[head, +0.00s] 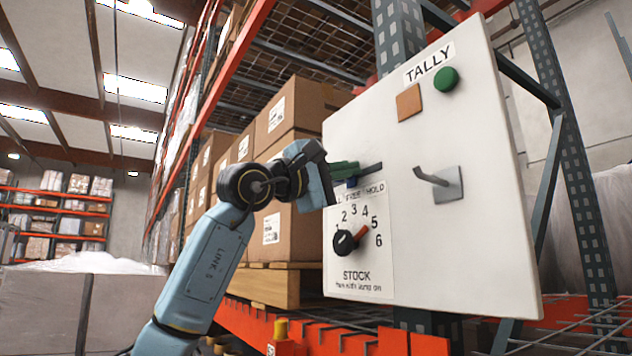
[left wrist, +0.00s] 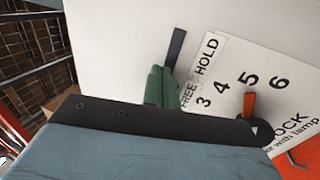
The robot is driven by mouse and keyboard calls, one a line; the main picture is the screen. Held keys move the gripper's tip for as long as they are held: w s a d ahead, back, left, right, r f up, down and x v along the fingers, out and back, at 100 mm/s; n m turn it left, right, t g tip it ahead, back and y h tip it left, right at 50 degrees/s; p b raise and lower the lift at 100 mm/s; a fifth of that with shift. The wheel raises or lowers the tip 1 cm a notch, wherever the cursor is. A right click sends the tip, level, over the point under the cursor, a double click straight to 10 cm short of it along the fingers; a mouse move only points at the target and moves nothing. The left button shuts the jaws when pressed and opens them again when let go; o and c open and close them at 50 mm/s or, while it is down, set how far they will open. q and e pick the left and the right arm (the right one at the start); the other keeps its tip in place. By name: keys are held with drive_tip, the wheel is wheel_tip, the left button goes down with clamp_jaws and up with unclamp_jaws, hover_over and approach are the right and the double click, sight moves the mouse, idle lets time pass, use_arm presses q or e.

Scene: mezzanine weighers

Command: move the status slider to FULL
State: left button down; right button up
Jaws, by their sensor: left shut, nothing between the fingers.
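The white tally panel (head: 470,250) faces me. A dark slider track (head: 371,169) runs above the FREE and HOLD labels (head: 366,192). The track's HOLD end also shows in the left wrist view (left wrist: 175,47). My left gripper (head: 352,170) is shut with its green fingers at the track, around the FREE label. The fingers (left wrist: 160,82) hide the track's FULL end and most of the FULL label. A small dark blue piece (head: 352,182) shows just below the fingers; I cannot tell if it is the slider's knob. My right gripper is not in view.
Below the track is the STOCK dial (head: 345,243), its orange pointer between 4 and 6. The panel also carries a green button (head: 446,79), an orange-brown square (head: 409,102) and a metal hook (head: 440,181) that sticks out. Boxes (head: 285,105) stand behind, left of the panel.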

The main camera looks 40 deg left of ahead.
use_arm(q)
drive_tip(key=shift+w+a+p, duration=0.15)
drive_tip(key=shift+a+p, duration=0.15)
drive_tip(key=shift+a, duration=0.15)
drive_tip(key=shift+w+a+p, duration=0.35)
drive_tip(key=shift+a+p, duration=0.1)
drive_tip(key=shift+a, duration=0.3)
drive_tip(key=a, duration=0.1)
drive_tip(key=w+a, duration=0.1)
drive_tip(key=shift+a, duration=0.3)
drive_tip(key=shift+s+d, duration=0.3)
drive_tip(key=shift+d, duration=0.4)
drive_tip(key=s+a+b, duration=0.2)
drive_tip(key=s+a, duration=0.1)
drive_tip(key=s, duration=0.6)
drive_tip(key=shift+s+a, duration=0.15)
drive_tip(key=shift+a, duration=0.25)
idle(0.7)
